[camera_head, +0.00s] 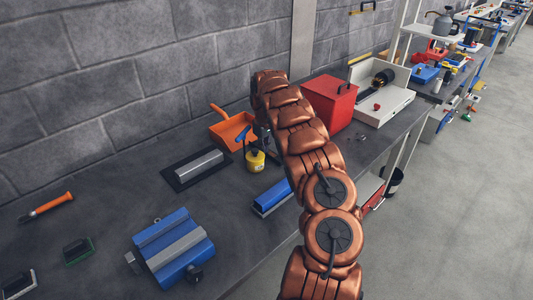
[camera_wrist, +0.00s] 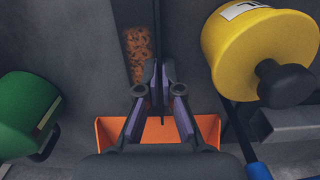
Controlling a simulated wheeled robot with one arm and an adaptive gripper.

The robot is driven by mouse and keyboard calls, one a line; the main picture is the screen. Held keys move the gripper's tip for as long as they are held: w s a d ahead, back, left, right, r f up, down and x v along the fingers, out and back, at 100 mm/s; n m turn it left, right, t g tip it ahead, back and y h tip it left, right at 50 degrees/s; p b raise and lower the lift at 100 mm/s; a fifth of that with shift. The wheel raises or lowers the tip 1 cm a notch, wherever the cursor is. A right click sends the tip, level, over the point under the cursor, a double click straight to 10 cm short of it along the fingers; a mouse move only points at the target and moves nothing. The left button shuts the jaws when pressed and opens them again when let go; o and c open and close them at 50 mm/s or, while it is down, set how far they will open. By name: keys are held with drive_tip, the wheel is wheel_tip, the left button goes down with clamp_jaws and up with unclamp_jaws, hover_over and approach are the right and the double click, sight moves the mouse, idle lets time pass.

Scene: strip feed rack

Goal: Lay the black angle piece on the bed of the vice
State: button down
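In the wrist view my gripper (camera_wrist: 157,90) has its fingertips close together around a thin dark upright strip (camera_wrist: 156,30), which looks like one leg of the black angle piece. The rest of its shape is hard to make out. In the head view my arm hides the gripper and the piece. The vice (camera_head: 174,245) is blue with a grey strip along its middle. It stands at the front left of the bench, well apart from my gripper.
An orange scoop-like tray (camera_head: 232,130) lies near my gripper, beside a yellow can (camera_head: 255,161). A grey bar on a black mat (camera_head: 185,178), a blue block (camera_head: 272,197) and a red box (camera_head: 330,103) stand around. A green object (camera_wrist: 25,115) shows in the wrist view.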

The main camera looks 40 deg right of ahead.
drive_tip(key=shift+r, duration=0.1)
idle(0.5)
wheel_tip(320, 180, up, 8)
drive_tip(key=b, duration=0.2)
drive_tip(key=shift+w+f+b, duration=0.1)
drive_tip(key=shift+f+b, duration=0.1)
drive_tip(key=shift+b, duration=0.15)
drive_tip(key=shift+r, duration=1.15)
